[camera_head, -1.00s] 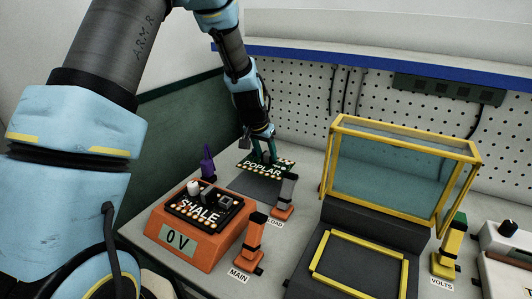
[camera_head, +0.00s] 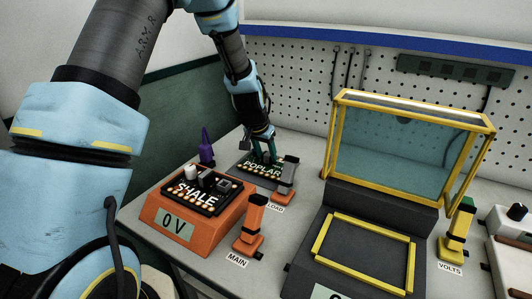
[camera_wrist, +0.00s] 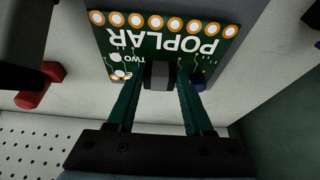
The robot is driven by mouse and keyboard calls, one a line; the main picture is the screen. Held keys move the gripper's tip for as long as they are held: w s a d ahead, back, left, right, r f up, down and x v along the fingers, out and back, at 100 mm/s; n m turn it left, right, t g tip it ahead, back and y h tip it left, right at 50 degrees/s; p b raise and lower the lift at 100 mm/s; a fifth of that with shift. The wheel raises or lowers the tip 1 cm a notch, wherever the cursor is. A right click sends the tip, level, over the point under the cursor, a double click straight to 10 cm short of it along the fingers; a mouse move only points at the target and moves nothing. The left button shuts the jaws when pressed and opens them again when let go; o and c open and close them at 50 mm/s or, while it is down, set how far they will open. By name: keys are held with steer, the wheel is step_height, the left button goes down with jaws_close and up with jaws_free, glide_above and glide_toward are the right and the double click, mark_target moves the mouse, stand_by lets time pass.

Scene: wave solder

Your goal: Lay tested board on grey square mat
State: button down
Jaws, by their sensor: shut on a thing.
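The green board marked POPLAR (camera_head: 264,171), with a row of gold-ringed pads, is at the back left of the bench. My gripper (camera_head: 264,157) is above it, shut on a grey block on the board. In the wrist view the two teal fingers of my gripper (camera_wrist: 158,88) flank that block, and the board (camera_wrist: 165,42) lies beyond them. The dark grey mat (camera_wrist: 243,62) shows around the board in the wrist view. The board is over the mat, very low; I cannot tell whether it touches. The head view shows little of the mat.
An orange tester (camera_head: 163,215) reading 0 V holds a black SHALE board (camera_head: 197,195). A grey-handled LOAD switch (camera_head: 287,176) stands close right of POPLAR; an orange MAIN switch (camera_head: 252,222) is nearer. A purple bottle (camera_head: 206,150) stands left. A yellow-framed guard (camera_head: 405,150) is at right.

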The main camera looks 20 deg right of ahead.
steer(key=shift+f+b, duration=0.4)
steer(key=shift+f, duration=0.1)
stand_by(0.4)
steer(key=shift+c, duration=1.1)
jaws_free()
steer(key=shift+r, duration=0.15)
steer(key=b+v, duration=0.2)
steer(key=v, duration=0.8)
steer(key=shift+a+r, duration=0.2)
steer(key=shift+r, duration=0.05)
steer(key=shift+s, duration=0.1)
